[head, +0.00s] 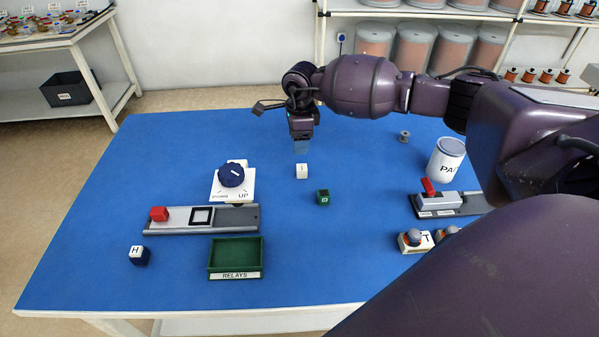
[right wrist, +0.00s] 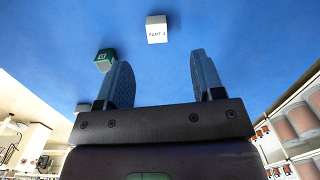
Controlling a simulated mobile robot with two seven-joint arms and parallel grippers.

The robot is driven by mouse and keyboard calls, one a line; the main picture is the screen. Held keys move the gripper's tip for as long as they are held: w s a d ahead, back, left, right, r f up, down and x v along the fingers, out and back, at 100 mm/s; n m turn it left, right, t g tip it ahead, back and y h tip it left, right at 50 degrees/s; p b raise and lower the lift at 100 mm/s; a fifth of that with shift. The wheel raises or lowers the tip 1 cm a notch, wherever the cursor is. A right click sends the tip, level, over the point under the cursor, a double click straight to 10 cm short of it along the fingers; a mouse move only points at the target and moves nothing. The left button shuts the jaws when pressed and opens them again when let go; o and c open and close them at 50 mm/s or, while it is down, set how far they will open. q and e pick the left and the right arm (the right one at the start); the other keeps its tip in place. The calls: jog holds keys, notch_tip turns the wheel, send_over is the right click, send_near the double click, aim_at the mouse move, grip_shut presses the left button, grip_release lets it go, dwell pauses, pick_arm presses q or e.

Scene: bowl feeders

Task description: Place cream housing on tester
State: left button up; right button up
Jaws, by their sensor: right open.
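The cream housing (head: 302,171) is a small pale cube standing on the blue table near its middle. It also shows in the right wrist view (right wrist: 157,30), with dark print on one face, beyond the fingertips and apart from them. My right gripper (head: 301,146) points down just behind and above the housing. In the right wrist view its fingers (right wrist: 161,62) are spread with nothing between them. Which fixture is the tester is not labelled; a grey base with a black-framed square (head: 201,217) and a red block lies left of centre. My left gripper is not in view.
A green cube (head: 323,197) stands right of and nearer than the housing. A blue knob (head: 231,175) on a white plate, a green RELAYS tray (head: 236,274) and a dark blue cube (head: 139,256) are at left. A red-lever fixture (head: 440,202) and white canister (head: 447,160) are at right.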

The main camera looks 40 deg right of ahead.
aim_at(301, 167)
jog(key=shift+s+d+f+m+g, duration=0.2)
jog(key=shift+s+f+m+g, duration=0.15)
jog(key=shift+m, duration=0.35)
notch_tip(301, 167, down, 10)
jog(key=shift+f+b, duration=0.15)
jog(key=shift+b, duration=0.4)
jog(key=c, duration=1.1)
jog(key=shift+o, duration=0.2)
notch_tip(301, 167, up, 20)
jog(key=p, duration=0.1)
jog(key=shift+p, duration=0.4)
jog(key=s+a+f+n, duration=0.1)
jog(key=s+a+n, duration=0.5)
jog(key=n, duration=0.6)
jog(key=s+a+f+n, duration=0.2)
jog(key=s+a+n, duration=0.5)
jog(key=a+n, duration=0.4)
jog(key=shift+f+n, duration=0.15)
jog(key=shift+n, duration=0.55)
